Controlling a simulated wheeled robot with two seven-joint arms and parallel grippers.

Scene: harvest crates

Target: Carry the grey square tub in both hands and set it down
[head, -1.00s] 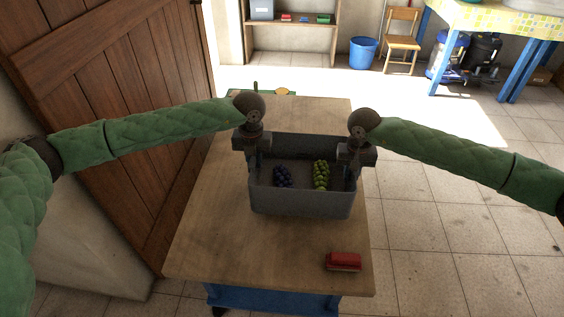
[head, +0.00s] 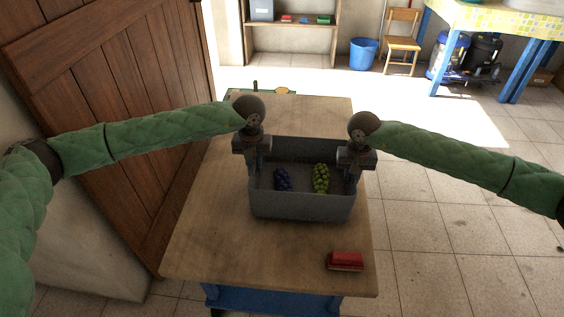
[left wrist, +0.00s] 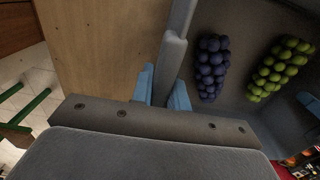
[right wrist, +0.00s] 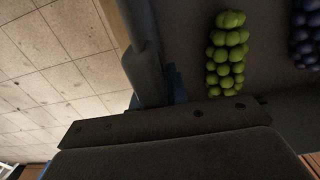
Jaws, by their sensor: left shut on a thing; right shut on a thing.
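The grey square tub (head: 300,208) is over the wooden table top, upright, with a bunch of dark blue grapes (head: 283,180) and a bunch of green grapes (head: 321,178) inside. My left gripper (head: 254,172) is shut on the tub's left wall; its blue fingertips (left wrist: 162,88) straddle the rim in the left wrist view. My right gripper (head: 354,172) is shut on the right wall; the rim runs between its fingers in the right wrist view (right wrist: 160,90). Whether the tub's underside touches the table is hidden.
The table (head: 215,235) has bare wood in front and left of the tub. A red block-like object (head: 345,261) lies near its front right corner. A wooden door (head: 110,100) stands close on the left. A blue bucket (head: 364,53) and chair (head: 403,40) are far behind.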

